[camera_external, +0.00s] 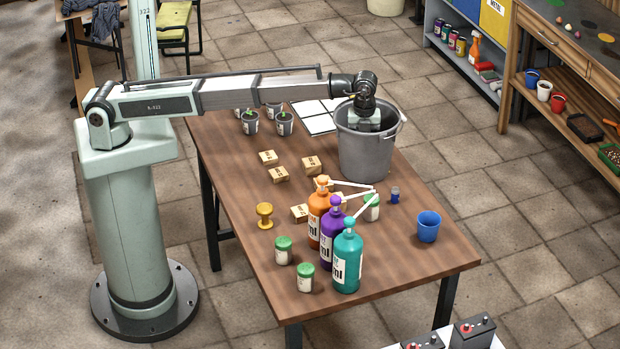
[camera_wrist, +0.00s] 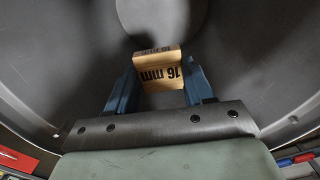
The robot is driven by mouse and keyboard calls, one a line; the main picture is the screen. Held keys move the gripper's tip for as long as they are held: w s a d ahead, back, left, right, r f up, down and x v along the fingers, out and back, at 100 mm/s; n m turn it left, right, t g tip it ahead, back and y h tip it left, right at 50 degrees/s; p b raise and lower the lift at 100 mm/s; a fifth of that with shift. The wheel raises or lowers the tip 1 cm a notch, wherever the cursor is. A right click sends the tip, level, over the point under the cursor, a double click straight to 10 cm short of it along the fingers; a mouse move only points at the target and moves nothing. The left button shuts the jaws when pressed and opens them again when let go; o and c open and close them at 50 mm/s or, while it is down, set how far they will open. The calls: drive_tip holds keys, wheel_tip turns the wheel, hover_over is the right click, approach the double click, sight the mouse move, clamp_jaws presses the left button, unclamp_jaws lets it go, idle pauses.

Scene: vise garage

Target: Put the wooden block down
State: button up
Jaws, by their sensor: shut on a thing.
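My gripper (camera_wrist: 158,88) is shut on a wooden block (camera_wrist: 159,72) marked "16 mm", shown between its two blue fingers in the wrist view. In the external view my gripper is down inside the mouth of a large grey bucket (camera_external: 365,155) on the table, so the fingers and the held block are hidden there. The wrist view shows the bucket's grey inner wall (camera_wrist: 250,60) around the block, with a round bottom beyond it. I cannot tell whether the block touches the bottom. Several other wooden blocks (camera_external: 279,174) lie on the table left of the bucket.
Orange, purple and teal pump bottles (camera_external: 347,262) stand toward the table's front. The right front corner is clear.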

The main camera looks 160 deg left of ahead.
drive_tip(key=shift+f, duration=0.55)
drive_tip(key=o, duration=0.7)
drive_tip(key=shift+s, duration=0.1)
drive_tip(key=shift+o, duration=0.2)
drive_tip(key=shift+f, duration=0.1)
wheel_tip(320, 180, up, 13)
drive_tip(key=shift+r, duration=0.2)
drive_tip(key=o, duration=0.4)
